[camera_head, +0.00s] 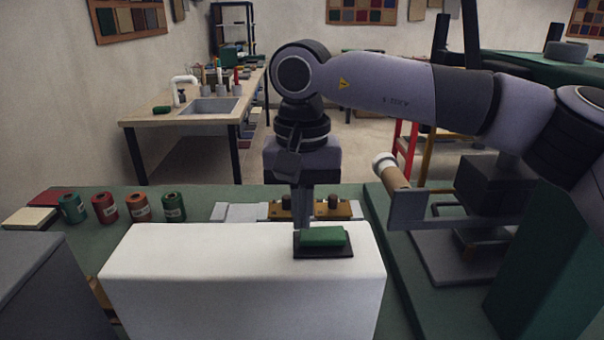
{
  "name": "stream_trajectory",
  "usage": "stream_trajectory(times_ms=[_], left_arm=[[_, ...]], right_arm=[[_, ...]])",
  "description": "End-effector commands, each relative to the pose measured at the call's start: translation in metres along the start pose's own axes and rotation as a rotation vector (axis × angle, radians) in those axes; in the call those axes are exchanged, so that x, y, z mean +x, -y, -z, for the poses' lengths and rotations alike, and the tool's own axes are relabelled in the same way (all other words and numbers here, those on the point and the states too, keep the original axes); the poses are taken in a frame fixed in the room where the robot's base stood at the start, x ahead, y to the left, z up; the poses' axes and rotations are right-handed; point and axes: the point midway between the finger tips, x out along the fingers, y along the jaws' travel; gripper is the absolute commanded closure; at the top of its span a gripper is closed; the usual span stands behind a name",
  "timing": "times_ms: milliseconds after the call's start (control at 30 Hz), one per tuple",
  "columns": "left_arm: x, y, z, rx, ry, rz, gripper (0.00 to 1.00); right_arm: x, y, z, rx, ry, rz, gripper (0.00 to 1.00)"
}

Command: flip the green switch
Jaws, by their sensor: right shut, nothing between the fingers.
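The green switch (323,236) is a rocker on a dark base, on top of a white block (200,262) near the block's right end. My right gripper (302,222) points down just behind the switch, its fingers shut with nothing between them. Its tips are close to the switch's back left edge. I cannot tell whether they touch it. My left gripper is not in view.
Several thread spools (105,208) stand at the back left of the green table (215,195). A brass fitting (340,209) lies behind the block. A machine with a roller (396,172) stands at the right. A grey box (45,285) fills the front left.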

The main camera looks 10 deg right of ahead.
Motion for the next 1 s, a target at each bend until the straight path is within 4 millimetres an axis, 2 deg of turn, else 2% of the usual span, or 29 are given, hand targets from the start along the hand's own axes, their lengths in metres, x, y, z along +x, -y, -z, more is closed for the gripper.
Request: stream_trajectory(times_ms=[100,267,567,700,1000], left_arm=[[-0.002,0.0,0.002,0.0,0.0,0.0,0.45],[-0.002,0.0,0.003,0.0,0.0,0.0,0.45],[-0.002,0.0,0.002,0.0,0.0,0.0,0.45],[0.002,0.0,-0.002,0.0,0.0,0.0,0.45],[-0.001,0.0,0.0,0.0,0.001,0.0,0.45]], right_arm=[[0.012,0.0,0.0,0.0,0.0,0.0,1.0],[0.02,0.0,0.0,0.001,-0.001,0.0,1.0],[0.021,0.0,0.0,0.0,-0.001,0.0,1.0],[0.03,0.002,0.0,-0.001,0.002,0.0,1.0],[0.025,0.002,0.0,0.0,0.0,-0.001,1.0]])
